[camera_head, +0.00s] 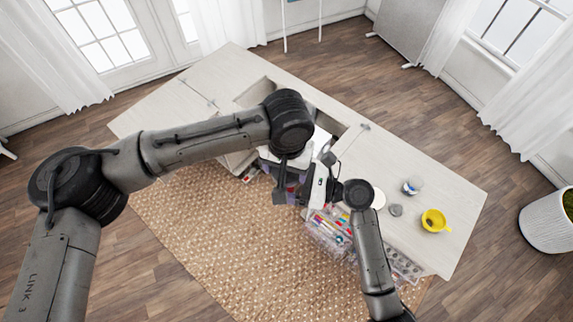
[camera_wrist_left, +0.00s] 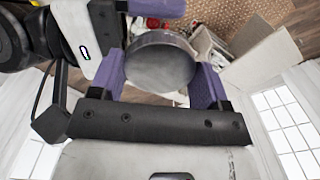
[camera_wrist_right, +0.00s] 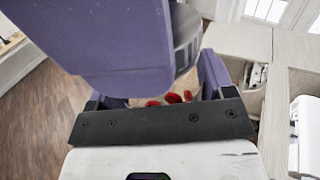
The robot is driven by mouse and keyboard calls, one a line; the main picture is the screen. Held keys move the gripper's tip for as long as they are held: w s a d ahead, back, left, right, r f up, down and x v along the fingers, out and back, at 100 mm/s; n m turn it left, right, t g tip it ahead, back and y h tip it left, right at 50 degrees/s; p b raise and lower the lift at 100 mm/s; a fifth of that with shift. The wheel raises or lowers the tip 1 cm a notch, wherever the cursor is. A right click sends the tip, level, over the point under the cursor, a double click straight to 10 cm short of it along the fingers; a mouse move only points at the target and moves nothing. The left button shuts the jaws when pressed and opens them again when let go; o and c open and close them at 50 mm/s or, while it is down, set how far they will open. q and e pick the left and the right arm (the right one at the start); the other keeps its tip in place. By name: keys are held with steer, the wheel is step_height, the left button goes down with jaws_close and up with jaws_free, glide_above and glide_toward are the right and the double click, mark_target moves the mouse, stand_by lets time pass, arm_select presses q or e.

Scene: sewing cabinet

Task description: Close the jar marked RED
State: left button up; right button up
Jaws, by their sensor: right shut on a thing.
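My right gripper (camera_wrist_right: 165,80) is shut on a clear jar (camera_wrist_right: 187,40) with red pieces (camera_wrist_right: 172,97) near its bottom. In the left wrist view a round grey metal lid (camera_wrist_left: 160,65) shows at the jar's top, with a purple finger of my right gripper behind it. My left gripper (camera_wrist_left: 160,75) has its purple fingers spread on either side of the lid; whether they touch it is hard to see. In the head view both grippers meet at the cabinet's front edge, and my arms mostly hide the jar. No RED marking is readable.
A clear box of colourful items (camera_head: 328,230) and a tray of round things (camera_head: 405,266) sit along the front. An opening (camera_head: 257,92) lies behind my left arm.

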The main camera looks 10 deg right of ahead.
arm_select(q)
steer(key=c, duration=0.5)
steer(key=o, duration=1.1)
steer(key=shift+r, duration=0.15)
step_height(320, 180, up, 12)
stand_by(0.5)
